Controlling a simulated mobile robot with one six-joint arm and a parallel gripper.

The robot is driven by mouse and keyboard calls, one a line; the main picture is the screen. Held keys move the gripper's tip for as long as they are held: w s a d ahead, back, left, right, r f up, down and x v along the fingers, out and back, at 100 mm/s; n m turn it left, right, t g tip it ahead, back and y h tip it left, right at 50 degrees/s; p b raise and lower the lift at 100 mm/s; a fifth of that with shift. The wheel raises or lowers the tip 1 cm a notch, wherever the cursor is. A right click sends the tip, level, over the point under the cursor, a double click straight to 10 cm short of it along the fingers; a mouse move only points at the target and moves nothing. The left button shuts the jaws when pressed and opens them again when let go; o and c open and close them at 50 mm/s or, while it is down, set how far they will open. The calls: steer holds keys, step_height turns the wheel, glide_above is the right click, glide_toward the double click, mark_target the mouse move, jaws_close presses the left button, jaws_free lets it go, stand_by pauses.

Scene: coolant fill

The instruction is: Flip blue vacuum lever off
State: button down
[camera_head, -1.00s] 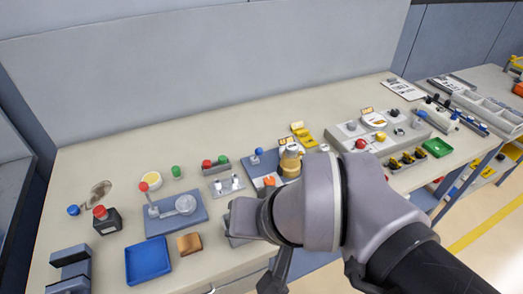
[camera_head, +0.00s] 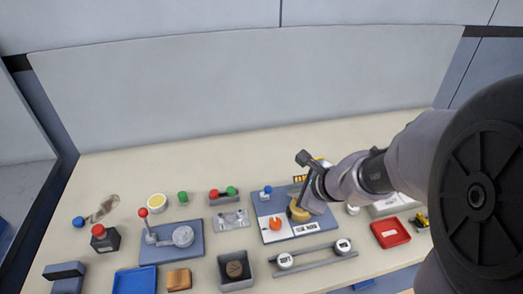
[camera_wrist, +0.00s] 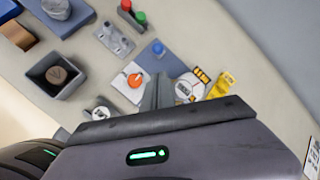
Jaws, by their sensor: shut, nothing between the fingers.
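The blue-knobbed lever (camera_head: 267,190) stands at the upper left of a blue-grey panel (camera_head: 294,239) on the bench. Its blue ball also shows in the wrist view (camera_wrist: 157,46), at the panel's far corner. The same panel carries an orange knob (camera_head: 275,223) on a white plate and a brass-coloured round part (camera_head: 299,211), partly hidden by my gripper. My gripper (camera_head: 306,158) is shut and empty. It is above the panel's right side, to the right of the lever and apart from it. In the wrist view my closed fingers (camera_wrist: 158,92) point toward the panel.
A two-button red and green box (camera_head: 224,195) and a metal toggle plate (camera_head: 230,220) are left of the panel. A dark open box (camera_head: 223,283) and a bar with two round labelled caps (camera_head: 318,259) are in front. A red tray (camera_head: 390,233) is at right.

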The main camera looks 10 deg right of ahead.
mark_target(266, 191)
steer(key=b+x, duration=0.4)
steer(key=x, duration=0.6)
steer(key=shift+r+b, duration=0.1)
steer(key=shift+b, duration=0.3)
steer(key=shift+r+p, duration=0.15)
steer(key=shift+p, duration=0.15)
